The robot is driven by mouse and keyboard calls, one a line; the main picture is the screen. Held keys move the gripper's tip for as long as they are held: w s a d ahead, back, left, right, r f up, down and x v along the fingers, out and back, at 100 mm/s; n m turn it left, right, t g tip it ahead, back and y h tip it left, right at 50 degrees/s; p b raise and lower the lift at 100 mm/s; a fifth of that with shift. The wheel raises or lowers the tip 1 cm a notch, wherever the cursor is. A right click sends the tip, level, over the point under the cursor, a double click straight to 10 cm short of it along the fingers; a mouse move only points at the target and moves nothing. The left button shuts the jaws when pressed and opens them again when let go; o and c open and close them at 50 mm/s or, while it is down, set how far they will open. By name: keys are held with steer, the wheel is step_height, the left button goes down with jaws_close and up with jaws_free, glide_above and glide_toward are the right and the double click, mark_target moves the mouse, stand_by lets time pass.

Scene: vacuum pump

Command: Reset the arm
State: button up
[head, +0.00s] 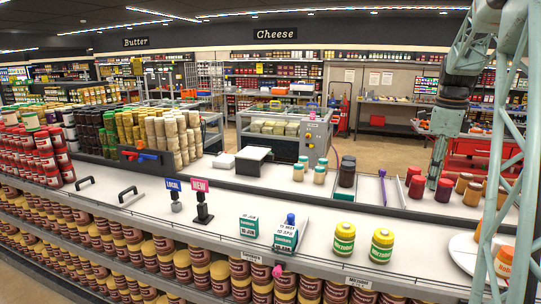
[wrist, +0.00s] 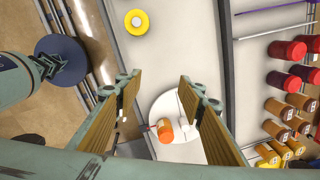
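My gripper (wrist: 158,88) shows in the wrist view with its two fingers well apart and nothing between them. It points down over the counter. Below it, a round white plate (wrist: 160,105) carries an orange jar (wrist: 165,131), apart from the fingers. In the head view, pale green arm parts rise along the right side, and I cannot make out the fingertips there. The same plate (head: 462,252) and orange jar (head: 504,262) sit at the lower right, partly behind these parts.
Two yellow jars with green labels (head: 344,238) stand left of the plate; a yellow lid (wrist: 137,22) shows in the wrist view. Red and orange jars (wrist: 288,50) stand right of it. A purple rod (head: 382,187) is behind. The counter middle (head: 280,205) has free room.

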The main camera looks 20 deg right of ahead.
steer(key=s+a+r+n+t+b, duration=0.1)
steer(key=s+a+r+n, duration=0.3)
steer(key=a, duration=0.8)
steer(key=a+r+n+b, duration=0.1)
steer(key=a+n, duration=0.5)
steer(key=a, duration=0.6)
steer(key=s+a+r+n+t+b, duration=0.1)
steer(key=s+a+r+n, duration=0.3)
steer(key=a, duration=0.8)
steer(key=s+a+f+n+b, duration=0.1)
steer(key=s+a+f+n, duration=0.3)
steer(key=s+a+n, duration=0.1)
steer(key=s+a+f+n+b, duration=0.1)
steer(key=s+a+f+n, duration=0.2)
steer(key=s+a+n, duration=0.2)
steer(key=s+a+f+n+t+y+b, duration=0.1)
steer(key=s+a+f+n, duration=0.3)
steer(key=s+a, duration=0.6)
steer(key=shift+s+a+f+n+b, duration=0.35)
steer(key=shift+s+n, duration=0.65)
steer(key=shift+s, duration=0.7)
steer(key=shift+d, duration=0.1)
step_height(320, 180, down, 4)
steer(key=b, duration=0.4)
steer(key=shift+f, duration=0.1)
